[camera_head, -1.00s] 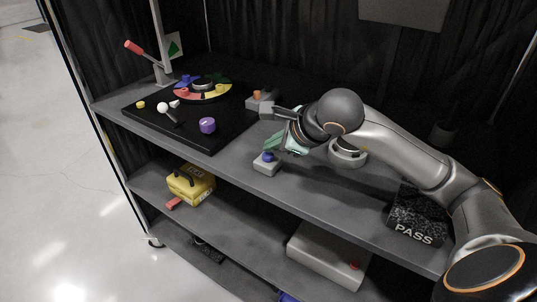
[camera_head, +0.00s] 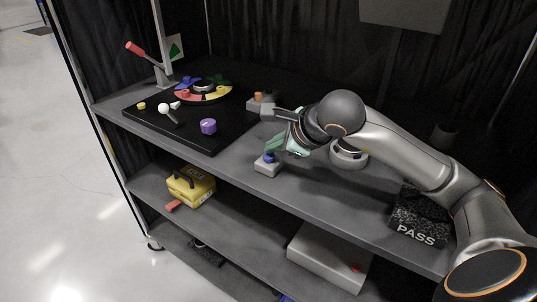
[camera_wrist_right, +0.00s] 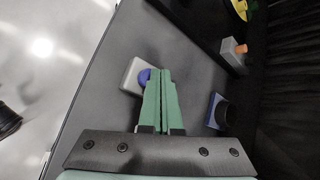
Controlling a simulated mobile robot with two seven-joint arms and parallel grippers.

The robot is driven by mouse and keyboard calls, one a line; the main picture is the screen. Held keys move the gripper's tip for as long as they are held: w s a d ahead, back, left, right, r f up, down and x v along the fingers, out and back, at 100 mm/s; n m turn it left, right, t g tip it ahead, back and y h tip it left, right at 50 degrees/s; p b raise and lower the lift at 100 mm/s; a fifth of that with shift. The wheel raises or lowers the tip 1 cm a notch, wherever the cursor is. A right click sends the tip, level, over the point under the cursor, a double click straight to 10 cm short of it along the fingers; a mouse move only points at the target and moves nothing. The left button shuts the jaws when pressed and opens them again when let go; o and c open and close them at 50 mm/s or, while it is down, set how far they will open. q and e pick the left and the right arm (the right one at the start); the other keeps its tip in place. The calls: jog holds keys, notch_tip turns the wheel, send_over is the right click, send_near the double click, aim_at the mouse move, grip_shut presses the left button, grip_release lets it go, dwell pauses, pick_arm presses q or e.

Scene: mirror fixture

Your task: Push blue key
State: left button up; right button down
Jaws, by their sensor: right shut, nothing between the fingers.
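The blue key (camera_head: 269,157) is a small round blue button on a light grey block (camera_head: 266,168) near the front edge of the upper shelf. In the right wrist view the blue key (camera_wrist_right: 144,77) shows just left of the fingertips, partly covered by them. My right gripper (camera_head: 277,153) is shut and empty, its green fingers angled down over the key. In the right wrist view the shut fingers (camera_wrist_right: 161,72) lie side by side. I cannot tell whether the fingertips touch the key. My left gripper is not in view.
A black board (camera_head: 158,128) with a coloured dial, a purple knob (camera_head: 208,126) and a white-tipped stick fills the left of the shelf. A grey block with an orange key (camera_head: 259,97) stands behind. A PASS box (camera_head: 417,226) lies right.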

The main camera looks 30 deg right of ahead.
aim_at(273, 158)
jog(key=shift+a+f+b, duration=0.25)
jog(key=shift+f, duration=0.25)
jog(key=shift+a+f+b, duration=0.2)
jog(key=shift+f+b, duration=0.05)
jog(key=shift+f, duration=0.2)
jog(key=shift+s+d+r+p, duration=0.1)
jog(key=shift+s+r+p, duration=0.1)
jog(key=shift+r, duration=0.15)
jog(key=shift+s+r+p, duration=0.1)
jog(key=shift+r+p, duration=0.1)
jog(key=shift+r, duration=0.15)
jog(key=shift+r, duration=0.15)
jog(key=shift+r, duration=0.2)
jog(key=r+p, duration=0.1)
jog(key=r, duration=0.1)
jog(key=r+p, duration=0.3)
jog(key=shift+w+d+r, duration=0.2)
jog(key=shift+w+r, duration=0.1)
jog(key=shift+r, duration=0.1)
dwell(0.5)
dwell(1.1)
